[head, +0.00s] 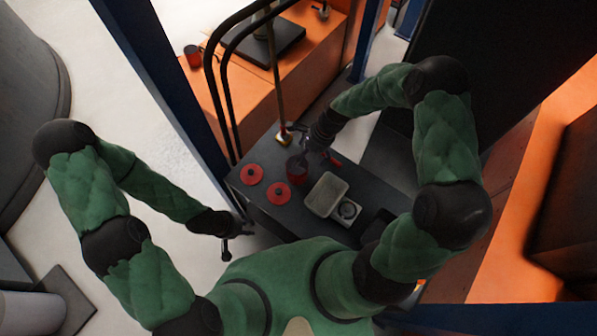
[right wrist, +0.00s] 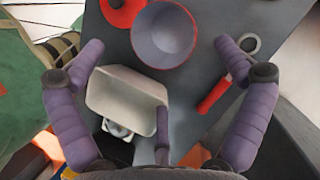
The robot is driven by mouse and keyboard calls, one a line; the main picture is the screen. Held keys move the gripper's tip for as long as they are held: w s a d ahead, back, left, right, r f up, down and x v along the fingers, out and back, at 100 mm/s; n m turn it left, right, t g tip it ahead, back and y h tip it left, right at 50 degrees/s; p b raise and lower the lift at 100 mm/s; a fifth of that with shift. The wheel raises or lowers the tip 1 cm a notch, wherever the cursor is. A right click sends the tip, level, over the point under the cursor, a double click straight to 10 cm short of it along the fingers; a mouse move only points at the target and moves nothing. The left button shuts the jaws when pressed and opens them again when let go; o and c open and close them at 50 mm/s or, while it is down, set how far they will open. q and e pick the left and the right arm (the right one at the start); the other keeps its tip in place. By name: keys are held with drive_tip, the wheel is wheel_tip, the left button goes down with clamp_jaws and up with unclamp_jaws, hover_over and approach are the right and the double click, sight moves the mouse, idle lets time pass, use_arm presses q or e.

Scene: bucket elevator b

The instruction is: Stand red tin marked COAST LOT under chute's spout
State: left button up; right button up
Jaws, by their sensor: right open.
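A red open-topped tin (head: 297,168) stands upright on the dark table, and it shows from above as an empty-looking grey interior with a red rim in the right wrist view (right wrist: 165,35). No marking on it is readable. My right gripper (head: 312,150) is open beside the tin. In the right wrist view its fingers (right wrist: 160,50) are spread, with the tin beyond and between the tips, not gripped. Another red tin (head: 192,56) stands on the orange surface at the back left. My left gripper (head: 238,230) hangs off the table's left front side, too small to judge. I cannot make out the chute's spout clearly.
The dark table (head: 243,188) holds two red discs (head: 251,174) (head: 278,193), a pale tray (head: 326,194), a round dial-like item (head: 347,210) and a red-handled tool (right wrist: 215,92). A brass-coloured piece (head: 284,137) sits at the back edge. Black curved rails and a blue post stand left.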

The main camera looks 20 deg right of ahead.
sight(303, 160)
drive_tip(key=x, duration=0.2)
drive_tip(key=b+x, duration=0.1)
drive_tip(key=x, duration=0.2)
drive_tip(key=b+x, duration=0.1)
drive_tip(key=x, duration=0.2)
drive_tip(key=shift+w+a, duration=0.15)
drive_tip(key=shift+w, duration=0.15)
drive_tip(key=c, duration=1.2)
drive_tip(key=shift+o, duration=0.2)
drive_tip(key=shift+r, duration=0.1)
